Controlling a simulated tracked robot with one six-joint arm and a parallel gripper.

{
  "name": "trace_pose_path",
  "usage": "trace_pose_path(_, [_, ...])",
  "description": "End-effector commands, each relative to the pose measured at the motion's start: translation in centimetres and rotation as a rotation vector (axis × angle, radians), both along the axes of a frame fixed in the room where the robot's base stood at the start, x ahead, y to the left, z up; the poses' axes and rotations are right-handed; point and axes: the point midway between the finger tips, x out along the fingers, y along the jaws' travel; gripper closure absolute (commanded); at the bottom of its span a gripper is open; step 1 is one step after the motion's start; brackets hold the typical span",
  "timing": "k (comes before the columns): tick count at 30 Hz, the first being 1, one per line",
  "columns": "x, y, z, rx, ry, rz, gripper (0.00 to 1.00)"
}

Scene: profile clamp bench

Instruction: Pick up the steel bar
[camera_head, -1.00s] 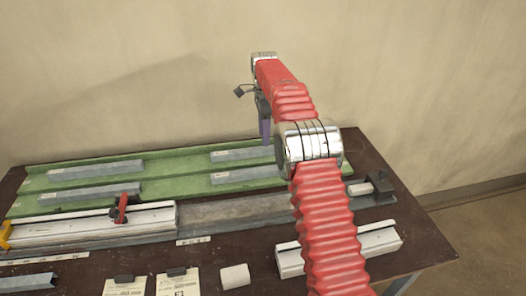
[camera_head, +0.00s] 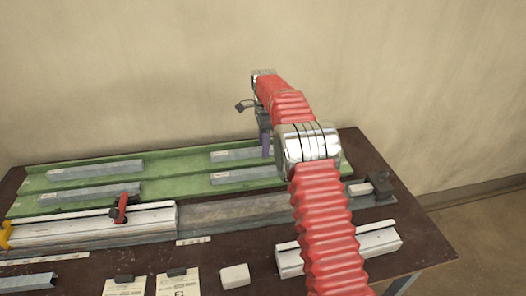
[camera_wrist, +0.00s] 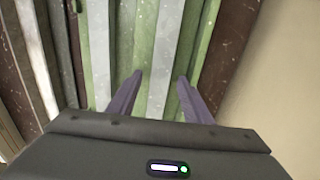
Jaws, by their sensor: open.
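Several grey steel bars lie along a green tray (camera_head: 165,181). Two are on its left half, a back left bar (camera_head: 97,170) and a front left bar (camera_head: 97,193). Two are on its right half, a back right bar (camera_head: 235,154) and a front right bar (camera_head: 245,175). My gripper (camera_head: 266,153) is at the back right bar. In the wrist view my gripper (camera_wrist: 160,77) is open, its two purple fingers on either side of a pale grey bar (camera_wrist: 165,45) and apart from it. I cannot tell how far down the fingertips reach.
In front of the tray is a long rail with a white block (camera_head: 150,219) and red lever (camera_head: 121,208), and a dark end stop (camera_head: 381,186). A white profile (camera_head: 290,262), a small white block (camera_head: 235,276) and labelled cards (camera_head: 178,282) lie nearer. The wall rises behind.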

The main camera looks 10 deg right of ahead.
Motion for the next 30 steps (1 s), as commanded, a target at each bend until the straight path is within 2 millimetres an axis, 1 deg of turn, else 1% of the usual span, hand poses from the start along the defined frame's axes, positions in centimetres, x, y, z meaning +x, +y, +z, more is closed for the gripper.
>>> trace_pose_path(14, [0.00,0.02,0.01,0.000,0.000,0.000,0.55])
trace_pose_path(30, [0.01,0.04,0.01,0.000,0.000,0.001,0.93])
